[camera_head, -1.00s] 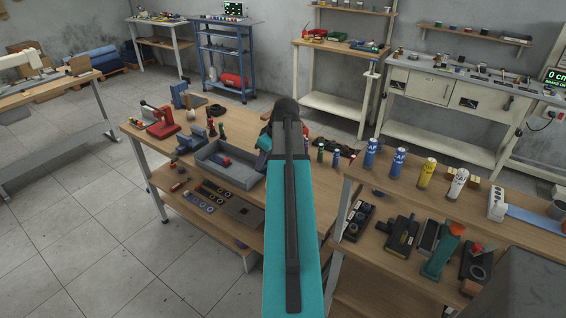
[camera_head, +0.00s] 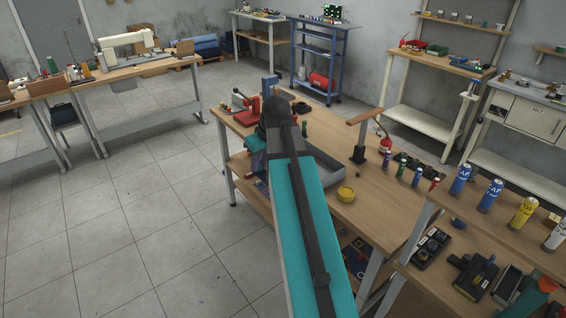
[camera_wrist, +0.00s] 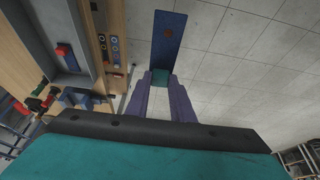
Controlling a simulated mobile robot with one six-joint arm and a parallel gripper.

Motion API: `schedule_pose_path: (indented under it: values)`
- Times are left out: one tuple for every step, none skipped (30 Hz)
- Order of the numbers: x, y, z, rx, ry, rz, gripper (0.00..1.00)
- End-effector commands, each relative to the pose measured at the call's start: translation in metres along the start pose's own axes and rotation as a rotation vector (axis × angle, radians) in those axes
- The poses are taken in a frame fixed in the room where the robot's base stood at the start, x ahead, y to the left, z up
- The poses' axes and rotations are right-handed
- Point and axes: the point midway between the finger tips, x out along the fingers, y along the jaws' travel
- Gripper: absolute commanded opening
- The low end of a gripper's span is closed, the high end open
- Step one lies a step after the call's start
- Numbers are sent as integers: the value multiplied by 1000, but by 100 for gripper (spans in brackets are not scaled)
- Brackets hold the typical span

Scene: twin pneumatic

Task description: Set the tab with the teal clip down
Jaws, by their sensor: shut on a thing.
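My gripper (camera_wrist: 161,82) has purple fingers shut on the tab at the teal clip. The tab points away from the fingers. In the wrist view it hangs over the grey tile floor, to the right of the table edge. In the head view my arm covers most of the gripper; only a bit of purple (camera_head: 257,164) shows left of it. The tab is hidden there.
The tray also shows in the wrist view (camera_wrist: 68,40). Cans (camera_head: 461,179) stand on the right bench.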

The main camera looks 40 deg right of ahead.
Motion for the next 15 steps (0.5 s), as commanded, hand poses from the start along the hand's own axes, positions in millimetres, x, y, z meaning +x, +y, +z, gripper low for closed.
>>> schedule_pose_path:
  values:
    - [0, -16, -5, -6, 1, -2, 0]
    - [0, -24, -7, -5, 1, -2, 0]
    - [-1, -34, -10, -5, 1, -2, 0]
    - [-1, -42, -13, -5, 0, -2, 0]
    - [-1, -50, -15, -5, 0, -2, 0]
    - [-2, -60, -18, -5, 0, -1, 0]
    - [-2, -68, -20, -5, 0, -2, 0]
    - [-3, -76, -22, -4, 1, -2, 0]
    - [-4, -86, -24, -4, 1, -2, 0]
    - [-4, -93, -26, -4, 1, -1, 0]
    - [-5, -101, -28, -4, 1, -1, 0]
    - [-6, -112, -30, -4, 1, -1, 0]
    - [-6, -119, -31, -4, 1, -2, 0]
    - [-7, -127, -32, -3, 1, -1, 0]
    - [-8, -137, -34, -3, 1, -1, 0]
